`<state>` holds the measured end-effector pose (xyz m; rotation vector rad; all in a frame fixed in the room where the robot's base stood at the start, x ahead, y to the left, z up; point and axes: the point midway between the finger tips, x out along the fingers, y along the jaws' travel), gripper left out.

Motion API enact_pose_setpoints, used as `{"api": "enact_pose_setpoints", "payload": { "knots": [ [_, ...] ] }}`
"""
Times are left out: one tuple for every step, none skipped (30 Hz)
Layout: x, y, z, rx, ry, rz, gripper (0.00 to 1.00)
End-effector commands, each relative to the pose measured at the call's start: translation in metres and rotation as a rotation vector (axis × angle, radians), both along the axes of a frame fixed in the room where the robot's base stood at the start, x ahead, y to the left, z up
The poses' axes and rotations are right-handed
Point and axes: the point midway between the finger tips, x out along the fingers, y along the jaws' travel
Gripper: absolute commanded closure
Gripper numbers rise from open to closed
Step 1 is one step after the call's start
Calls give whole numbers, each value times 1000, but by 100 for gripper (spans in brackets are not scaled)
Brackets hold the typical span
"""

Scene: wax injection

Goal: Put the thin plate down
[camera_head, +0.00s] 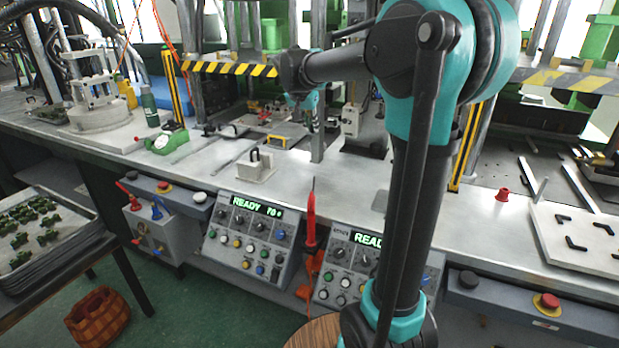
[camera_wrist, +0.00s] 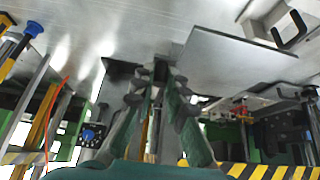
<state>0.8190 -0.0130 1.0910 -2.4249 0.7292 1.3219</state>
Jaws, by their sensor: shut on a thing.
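My gripper (camera_wrist: 161,68) points into the press area in the wrist view, with its two dark green fingers closed together at the tips. A thin grey plate (camera_wrist: 238,58) reaches to the right from beside the fingertips. The fingers are shut on it near its edge, though the grip itself is partly hidden. The plate looks flat and close to the metal worktop (camera_wrist: 140,25); I cannot tell whether it touches. In the head view my gripper (camera_head: 303,98) is small, partly behind my arm, beyond the worktop's middle, and the plate is not clearly visible there.
A block with a black handle (camera_head: 257,165) stands on the worktop. Yellow-black barriers (camera_head: 228,69) and press columns stand close around my gripper. A green bottle (camera_head: 149,106) stands at left. Bare worktop (camera_head: 335,180) lies in front.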

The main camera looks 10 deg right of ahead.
Motion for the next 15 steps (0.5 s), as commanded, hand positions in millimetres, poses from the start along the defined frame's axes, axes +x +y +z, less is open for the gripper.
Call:
{"api": "enact_pose_setpoints", "payload": {
  "knots": [
    [0, 0, 0, 0, 0, 0, 100],
    [0, 0, -1, 0, 0, 0, 100],
    [0, 0, -4, 0, 0, 0, 100],
    [0, 0, -7, 0, 0, 0, 100],
    [0, 0, -11, 0, 0, 0, 100],
    [1, 0, -18, 0, 0, 0, 100],
    [0, 0, -24, 0, 0, 0, 100],
    [0, 0, -31, 0, 0, 0, 100],
    [0, 0, -41, 0, 0, 0, 100],
    [0, 0, -48, 0, 0, 0, 100],
    [0, 0, -55, 0, 0, 0, 100],
    [0, 0, -65, 0, 0, 0, 100],
    [1, 0, -73, 0, 0, 0, 100],
    [1, 0, -80, 0, 0, 0, 100],
    [0, 0, -90, 0, 0, 0, 100]
  ]
}}
